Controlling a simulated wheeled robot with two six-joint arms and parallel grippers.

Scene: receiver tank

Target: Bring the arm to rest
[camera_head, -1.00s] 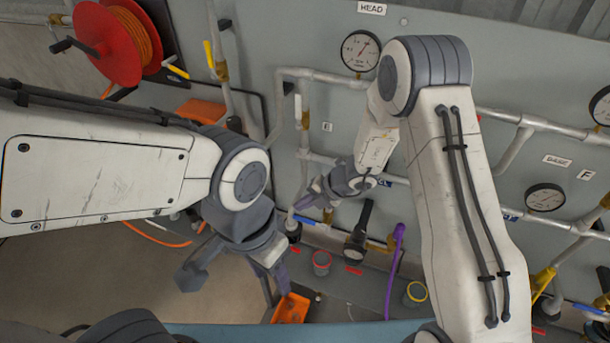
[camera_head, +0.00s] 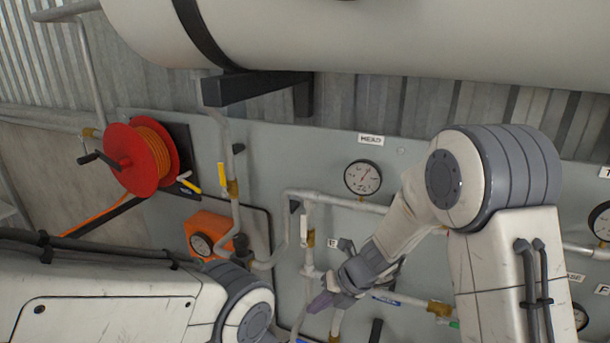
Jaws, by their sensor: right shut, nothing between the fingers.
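My right arm comes in from the lower right and bends over at its big grey joint. Its gripper (camera_head: 322,302) is shut and empty, pointing down and left in front of the grey panel (camera_head: 270,150), near the pipes below the HEAD gauge. I cannot tell if it touches a pipe. My left arm comes in from the left along the bottom. Its gripper is below the picture's edge and hidden.
A large white tank (camera_head: 390,40) spans the top, on a black bracket (camera_head: 258,88). A red hose reel (camera_head: 138,158) is at the left, with an orange gauge box (camera_head: 208,232) below it. The HEAD gauge (camera_head: 363,178) and pipes (camera_head: 340,201) line the panel.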

